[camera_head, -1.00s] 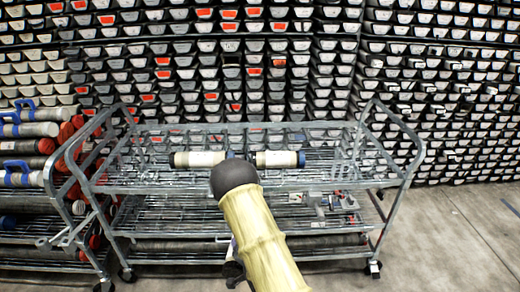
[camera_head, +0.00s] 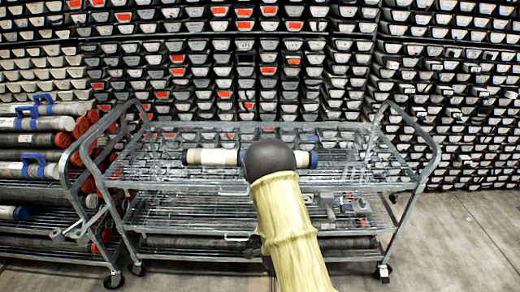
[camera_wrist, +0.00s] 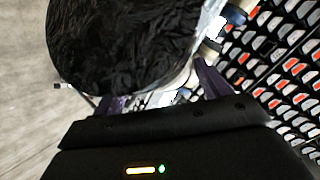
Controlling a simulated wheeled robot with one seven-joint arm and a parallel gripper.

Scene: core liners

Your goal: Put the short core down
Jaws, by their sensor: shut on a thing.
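The short core (camera_wrist: 120,40) fills the upper left of the wrist view, its dark, rough round end facing the camera and a pale side at its right edge. My gripper (camera_wrist: 158,88) is shut on it, with a purple finger at each side. In the head view my arm's pale yellow sleeve and black rounded joint hide the gripper and the held core. Behind them is a grey wire-shelf trolley (camera_head: 150,184). I cannot tell the held core's height above the shelf.
A rack of long cores with blue handles (camera_head: 40,110) stands close at the left. A wall of core trays (camera_head: 200,60) is behind the trolley. Small items (camera_head: 345,203) lie on the middle shelf. The top shelf's right part looks clear, as does the floor (camera_head: 465,240) at right.

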